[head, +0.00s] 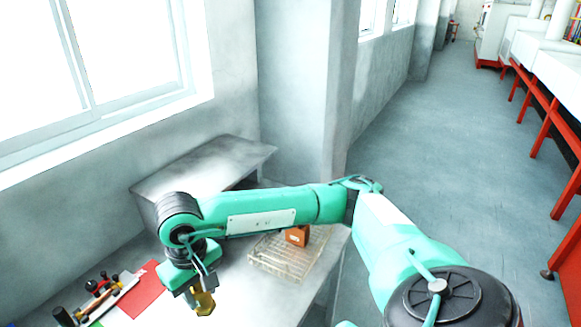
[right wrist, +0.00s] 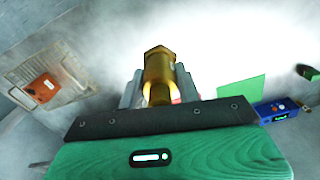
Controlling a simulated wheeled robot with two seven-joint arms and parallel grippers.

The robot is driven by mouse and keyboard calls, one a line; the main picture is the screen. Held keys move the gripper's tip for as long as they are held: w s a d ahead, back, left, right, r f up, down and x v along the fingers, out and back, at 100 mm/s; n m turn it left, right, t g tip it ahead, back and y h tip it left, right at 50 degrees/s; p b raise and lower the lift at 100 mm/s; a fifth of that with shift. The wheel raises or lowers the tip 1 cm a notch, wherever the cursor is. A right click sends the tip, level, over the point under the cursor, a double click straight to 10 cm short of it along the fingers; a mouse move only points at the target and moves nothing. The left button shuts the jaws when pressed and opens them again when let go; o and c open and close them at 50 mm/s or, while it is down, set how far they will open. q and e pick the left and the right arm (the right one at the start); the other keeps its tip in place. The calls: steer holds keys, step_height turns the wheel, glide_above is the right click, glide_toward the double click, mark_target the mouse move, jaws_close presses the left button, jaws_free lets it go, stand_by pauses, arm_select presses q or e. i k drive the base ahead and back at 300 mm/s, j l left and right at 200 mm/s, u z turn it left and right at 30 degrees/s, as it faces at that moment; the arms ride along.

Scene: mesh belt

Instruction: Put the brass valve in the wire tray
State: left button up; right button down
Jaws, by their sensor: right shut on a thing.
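The brass valve (head: 204,303) is a gold-coloured piece with a hexagonal end, seen close up in the right wrist view (right wrist: 158,66). My right gripper (head: 198,287) is shut on it, with the fingers on both sides in the right wrist view. The valve appears to be over the table's front left part; its exact height is hard to tell. The wire tray (head: 270,268) stands on the table to the right of the gripper, apart from the valve. It also shows at the left of the right wrist view (right wrist: 72,67). My left gripper is not in view.
An orange-brown block (head: 297,236) sits in the tray's back part. A red sheet (head: 143,290) and a holder with tools (head: 100,290) lie left of the gripper. A grey raised shelf (head: 215,160) stands behind. Bare table lies between gripper and tray.

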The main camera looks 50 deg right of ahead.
mark_target(286, 257)
steer(key=l+u, duration=0.15)
steer(key=l, duration=0.25)
steer(key=k+l+u, duration=0.1)
steer(key=l, duration=0.3)
steer(key=l+u, duration=0.15)
steer(key=l, duration=0.2)
steer(key=k+l+u, duration=0.15)
steer(key=l, duration=0.25)
steer(key=k+l+u, duration=0.1)
steer(key=l, duration=0.25)
steer(key=k+l+u, duration=0.15)
steer(key=l, duration=0.2)
